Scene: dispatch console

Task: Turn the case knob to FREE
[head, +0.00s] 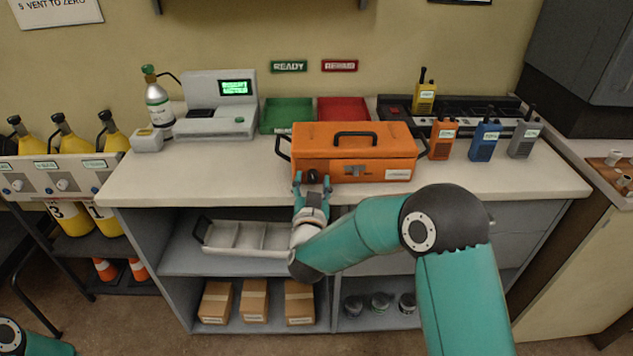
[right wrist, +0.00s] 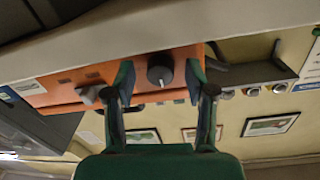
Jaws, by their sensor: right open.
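The orange case (head: 352,151) stands on the white counter with its black handle on top. Its black knob (head: 312,177) is at the lower left of the front face, beside a grey latch (head: 354,171). My right gripper (head: 312,183) is open at the knob, with a finger on either side of it. In the right wrist view the knob (right wrist: 160,72) shows between the two open fingertips (right wrist: 160,80), with gaps on both sides. The knob's markings are too small to read. My left gripper is out of view; only a bit of teal arm shows at the lower left.
Behind the case are a green tray (head: 286,115) and a red tray (head: 343,108). An orange radio (head: 442,139) and a blue radio (head: 484,141) stand to its right. A grey tester (head: 220,104) stands to the left. The counter's front left is clear; a divided tray (head: 245,238) sits below.

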